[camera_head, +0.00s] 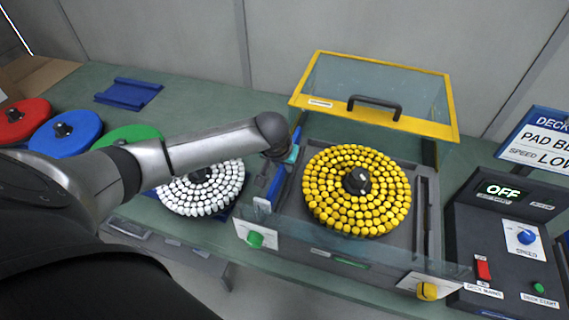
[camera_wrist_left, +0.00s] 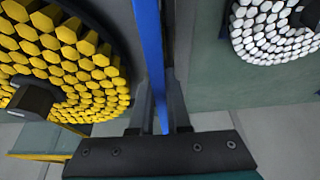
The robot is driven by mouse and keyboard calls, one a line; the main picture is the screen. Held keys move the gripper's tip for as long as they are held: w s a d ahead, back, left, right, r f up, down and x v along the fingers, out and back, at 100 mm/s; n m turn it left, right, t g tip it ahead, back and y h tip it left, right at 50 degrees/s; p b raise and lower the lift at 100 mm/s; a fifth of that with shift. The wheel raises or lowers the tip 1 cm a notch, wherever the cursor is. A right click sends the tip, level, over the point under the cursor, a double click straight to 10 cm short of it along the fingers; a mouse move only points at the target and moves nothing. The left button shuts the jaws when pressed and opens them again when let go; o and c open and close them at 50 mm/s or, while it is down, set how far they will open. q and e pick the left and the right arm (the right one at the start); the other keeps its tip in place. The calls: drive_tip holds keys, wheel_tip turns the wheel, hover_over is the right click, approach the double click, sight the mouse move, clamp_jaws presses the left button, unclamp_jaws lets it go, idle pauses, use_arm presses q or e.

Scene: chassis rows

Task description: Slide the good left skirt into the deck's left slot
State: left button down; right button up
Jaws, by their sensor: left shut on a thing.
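The skirt is a narrow blue strip (camera_head: 277,184) along the left side of the deck (camera_head: 290,207), edge-on beside the yellow-studded disc (camera_head: 357,190). In the left wrist view the blue strip (camera_wrist_left: 151,50) runs upright between the fingers. My left gripper (camera_wrist_left: 160,112) is shut on it. In the head view the wrist partly hides the gripper (camera_head: 279,160) and the strip's far part. I cannot tell whether the strip sits in the left slot or just above it. My right gripper is not in view.
A raised yellow-framed clear cover (camera_head: 447,131) stands behind the deck. A white-studded disc (camera_head: 205,188) lies close on the left. Red, blue and green discs and a blue piece (camera_head: 128,93) lie farther left. A control box (camera_head: 500,250) reading OFF stands right.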

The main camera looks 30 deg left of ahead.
use_arm(q)
drive_tip(key=shift+f, duration=0.6)
idle(0.3)
drive_tip(key=shift+f+b, duration=0.75)
drive_tip(key=shift+f, duration=0.35)
drive_tip(key=c, duration=0.8)
unclamp_jaws()
drive_tip(key=shift+f, duration=0.1)
drive_tip(key=p+v, duration=0.2)
drive_tip(key=v, duration=1.3)
drive_tip(key=shift+s, duration=0.1)
